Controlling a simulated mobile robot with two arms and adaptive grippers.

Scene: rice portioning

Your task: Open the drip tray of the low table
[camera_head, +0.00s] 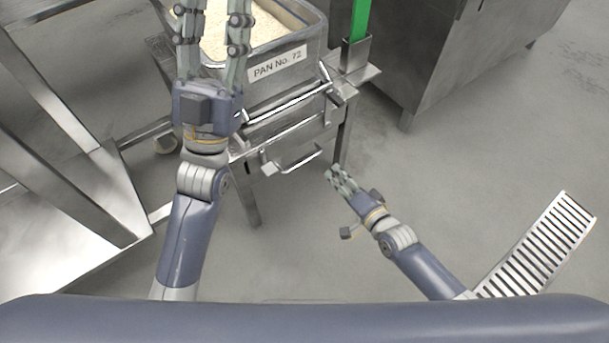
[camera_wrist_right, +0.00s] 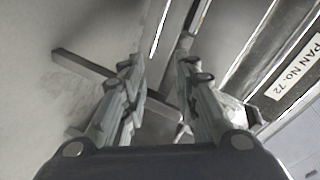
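The low table (camera_head: 343,132) is a steel stand carrying a pan. The drip tray's bar handle (camera_head: 298,162) sticks out from its front, below the pan. How far the tray is out, I cannot tell. My right gripper (camera_head: 336,174) is just right of the handle, low down. In the right wrist view its fingers (camera_wrist_right: 160,55) are apart, with metal bars showing between and beyond them; I cannot tell whether they touch the handle. My left gripper (camera_head: 214,12) has its fingers apart at the pan's left side.
The pan (camera_head: 318,52), labelled PAN No. 72, holds rice (camera_head: 225,35). A green post (camera_head: 360,20) stands right of it, before a steel cabinet (camera_head: 415,50). A steel frame (camera_head: 60,110) is at left. A floor grate (camera_head: 540,245) lies at lower right; floor between is clear.

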